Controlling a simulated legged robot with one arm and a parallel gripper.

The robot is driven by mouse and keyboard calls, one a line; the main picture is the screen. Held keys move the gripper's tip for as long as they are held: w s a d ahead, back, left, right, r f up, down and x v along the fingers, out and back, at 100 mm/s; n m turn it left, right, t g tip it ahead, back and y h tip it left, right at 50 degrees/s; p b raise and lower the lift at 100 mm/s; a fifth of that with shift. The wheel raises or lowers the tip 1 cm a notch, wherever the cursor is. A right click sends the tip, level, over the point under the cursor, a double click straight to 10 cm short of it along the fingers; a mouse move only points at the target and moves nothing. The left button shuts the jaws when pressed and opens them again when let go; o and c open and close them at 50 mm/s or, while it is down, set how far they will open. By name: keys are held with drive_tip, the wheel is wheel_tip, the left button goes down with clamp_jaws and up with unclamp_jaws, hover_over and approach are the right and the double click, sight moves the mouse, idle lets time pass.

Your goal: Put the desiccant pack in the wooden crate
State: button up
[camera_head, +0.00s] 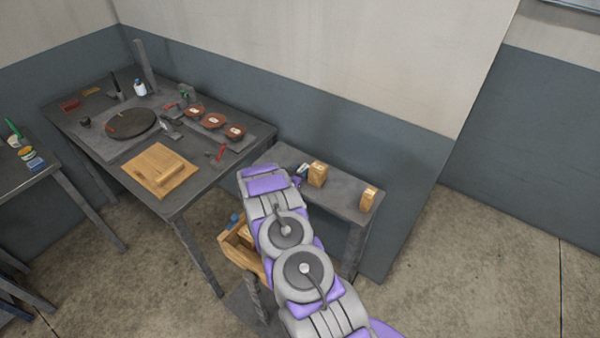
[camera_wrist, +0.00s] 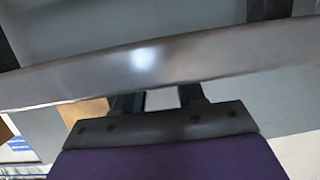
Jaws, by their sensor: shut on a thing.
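My gripper (camera_wrist: 160,100) shows at the bottom of the wrist view, its two dark fingers shut on a pale thing, most likely the desiccant pack (camera_wrist: 160,98); its shape is mostly hidden. In the head view my arm covers most of the gripper, and a small whitish thing (camera_head: 303,168) shows beside its end, over the low grey bench. The wooden crate (camera_head: 228,249) stands low to the left of my arm, in front of the bench. My arm hides its right part. Something blue and some wooden pieces show in it.
The low grey bench (camera_head: 340,190) bears two small wooden blocks (camera_head: 317,174) (camera_head: 368,199). A grey bar (camera_wrist: 70,85) crosses the wrist view close to the fingers. Floor at right is clear.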

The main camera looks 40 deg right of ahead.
drive_tip(key=o, duration=1)
drive_tip(key=shift+r, duration=0.1)
